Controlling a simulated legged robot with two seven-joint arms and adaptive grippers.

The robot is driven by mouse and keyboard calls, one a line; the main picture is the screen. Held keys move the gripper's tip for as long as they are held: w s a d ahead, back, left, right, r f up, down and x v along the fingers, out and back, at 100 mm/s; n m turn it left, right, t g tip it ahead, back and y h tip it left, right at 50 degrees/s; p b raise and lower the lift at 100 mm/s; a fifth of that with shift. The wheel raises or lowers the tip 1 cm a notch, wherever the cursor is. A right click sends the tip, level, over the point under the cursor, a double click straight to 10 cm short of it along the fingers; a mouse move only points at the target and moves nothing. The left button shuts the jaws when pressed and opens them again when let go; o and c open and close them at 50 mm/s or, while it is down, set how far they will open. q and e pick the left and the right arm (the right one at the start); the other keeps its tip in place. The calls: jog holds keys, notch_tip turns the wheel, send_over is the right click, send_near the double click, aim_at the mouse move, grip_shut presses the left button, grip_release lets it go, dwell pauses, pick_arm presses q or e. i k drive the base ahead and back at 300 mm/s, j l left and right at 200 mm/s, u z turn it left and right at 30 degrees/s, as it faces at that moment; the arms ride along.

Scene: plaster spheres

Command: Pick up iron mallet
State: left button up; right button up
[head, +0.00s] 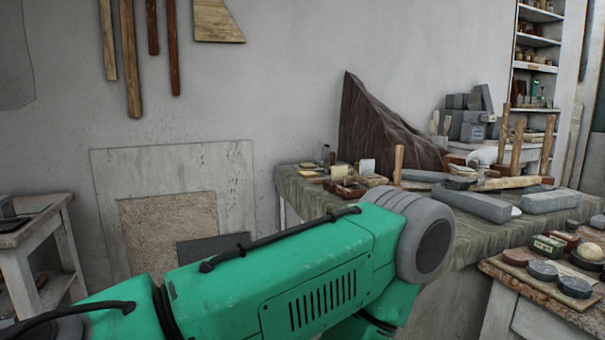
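I cannot single out the iron mallet for certain. Several upright wooden handles stand on the cloth-covered table, one near its middle (398,165) and others at the right (547,146). Their heads are small, dark or hidden among other items, so I cannot tell which is iron. My green left arm comes in from the left and crosses the lower middle of the view, ending in a grey rounded joint in front of the table. Neither of my grippers is in view. My arm hides the table's front left part.
The table (460,240) is crowded with grey stone blocks (473,206) and small boxes. A dark draped shape (385,135) rises behind. A second low table (525,290) stands at front right with round pieces. A white side table (40,235) stands at left.

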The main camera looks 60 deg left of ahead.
aim_at(399, 149)
jog(key=u, duration=1.45)
